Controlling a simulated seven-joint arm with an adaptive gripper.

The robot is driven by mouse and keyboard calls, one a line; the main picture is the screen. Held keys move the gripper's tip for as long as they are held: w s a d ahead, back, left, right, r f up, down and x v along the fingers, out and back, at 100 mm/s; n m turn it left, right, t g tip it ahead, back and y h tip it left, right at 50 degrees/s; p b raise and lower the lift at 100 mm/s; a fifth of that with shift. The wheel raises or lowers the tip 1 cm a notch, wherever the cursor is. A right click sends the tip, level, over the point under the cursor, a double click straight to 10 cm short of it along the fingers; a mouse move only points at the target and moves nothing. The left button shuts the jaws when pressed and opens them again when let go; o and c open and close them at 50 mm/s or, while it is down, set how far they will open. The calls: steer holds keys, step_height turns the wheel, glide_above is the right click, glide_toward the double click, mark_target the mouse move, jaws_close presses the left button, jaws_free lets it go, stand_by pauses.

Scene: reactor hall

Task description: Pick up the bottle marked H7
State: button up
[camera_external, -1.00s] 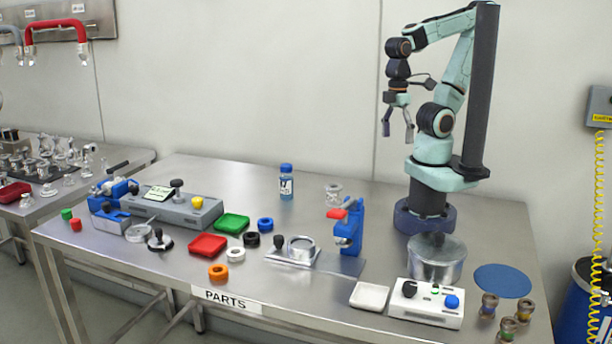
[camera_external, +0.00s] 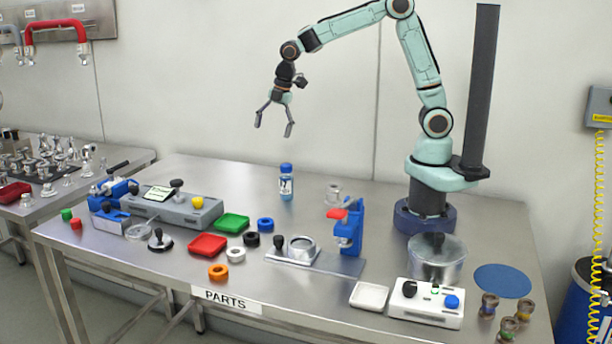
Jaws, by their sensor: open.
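A small blue bottle (camera_external: 286,183) with a blue cap and a white label stands upright near the back middle of the steel table. The label's marking is too small to read for certain. My gripper (camera_external: 273,130) is open and empty, pointing down. In the picture it is above the bottle and slightly to its left, clearly apart from it.
A blue press (camera_external: 347,228) and a clear glass piece (camera_external: 333,194) stand right of the bottle. A green tray (camera_external: 232,223), a red tray (camera_external: 207,245) and several coloured rings lie in front. A grey device (camera_external: 172,207) is at left. Table around the bottle is bare.

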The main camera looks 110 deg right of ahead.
steer(key=s+d+f+m+g, duration=0.2)
steer(key=s+d+f+m, duration=0.15)
steer(key=d+f, duration=0.5)
steer(key=y, duration=0.2)
glide_above(287, 177)
steer(key=d, duration=0.2)
steer(key=shift+m, duration=0.25)
steer(key=f, duration=0.4)
steer(key=shift+s+f, duration=0.2)
steer(key=shift+s, duration=0.2)
step_height(287, 177, down, 6)
steer(key=shift+f, duration=0.1)
steer(key=c, duration=1.3)
